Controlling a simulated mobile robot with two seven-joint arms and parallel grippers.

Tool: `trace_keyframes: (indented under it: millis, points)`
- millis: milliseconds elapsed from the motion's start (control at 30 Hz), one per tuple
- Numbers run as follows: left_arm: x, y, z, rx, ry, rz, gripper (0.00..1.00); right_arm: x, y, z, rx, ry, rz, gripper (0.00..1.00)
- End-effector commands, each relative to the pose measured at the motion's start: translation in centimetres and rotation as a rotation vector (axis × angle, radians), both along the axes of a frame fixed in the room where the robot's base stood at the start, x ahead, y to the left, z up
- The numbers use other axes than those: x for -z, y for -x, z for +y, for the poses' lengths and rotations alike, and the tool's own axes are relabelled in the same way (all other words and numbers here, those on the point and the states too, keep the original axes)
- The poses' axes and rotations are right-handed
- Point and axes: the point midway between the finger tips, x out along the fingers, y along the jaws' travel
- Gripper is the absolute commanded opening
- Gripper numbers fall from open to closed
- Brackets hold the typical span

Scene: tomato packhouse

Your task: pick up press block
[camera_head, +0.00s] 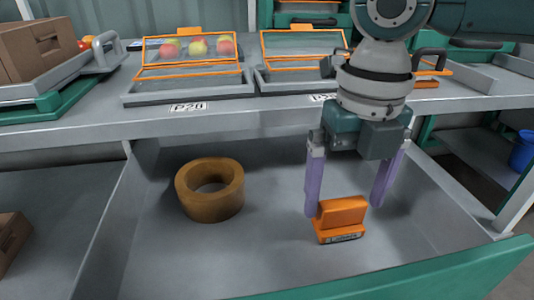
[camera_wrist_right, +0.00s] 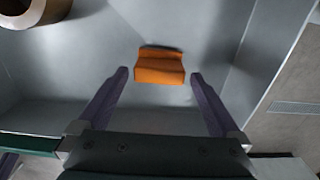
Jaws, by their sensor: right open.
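The orange press block (camera_head: 340,219) sits on the floor of the open grey drawer (camera_head: 270,262), right of the middle, with a dark label on its near face. My right gripper (camera_head: 345,208) reaches down into the drawer with its purple fingers spread apart. In the head view the block shows between and just in front of the fingers. In the right wrist view the block (camera_wrist_right: 160,67) lies beyond the fingertips of my right gripper (camera_wrist_right: 158,74), roughly midway between them and not gripped.
A brown ring, like a tape roll (camera_head: 210,190), stands in the drawer to the left of the block. The green drawer front (camera_head: 440,278) borders the near side.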

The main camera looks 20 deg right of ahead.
Motion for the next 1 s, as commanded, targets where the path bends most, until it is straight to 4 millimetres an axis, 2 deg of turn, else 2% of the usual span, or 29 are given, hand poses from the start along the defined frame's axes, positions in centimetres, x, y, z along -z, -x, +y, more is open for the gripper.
trace_keyframes:
  millis: [33,100,200,467,1000]
  points:
    - [0.8,0.0,0.0,0.000,0.000,0.000,0.00,1.3,0.0,0.0,0.000,0.001,0.003,1.00]
    - [1.5,0.0,0.0,0.000,0.000,0.000,0.00,2.5,-0.1,0.1,0.001,0.001,0.003,1.00]
    - [2.0,0.0,0.0,-0.001,0.001,0.000,0.00,3.8,-0.1,0.1,0.000,0.001,0.002,1.00]
    - [1.9,0.0,-0.2,-0.005,0.008,0.001,0.00,4.0,-0.1,0.1,-0.001,0.002,0.000,1.00]
    - [1.9,0.1,-0.3,-0.006,0.011,0.002,0.00,4.0,-0.1,0.1,0.000,0.001,0.000,0.39]
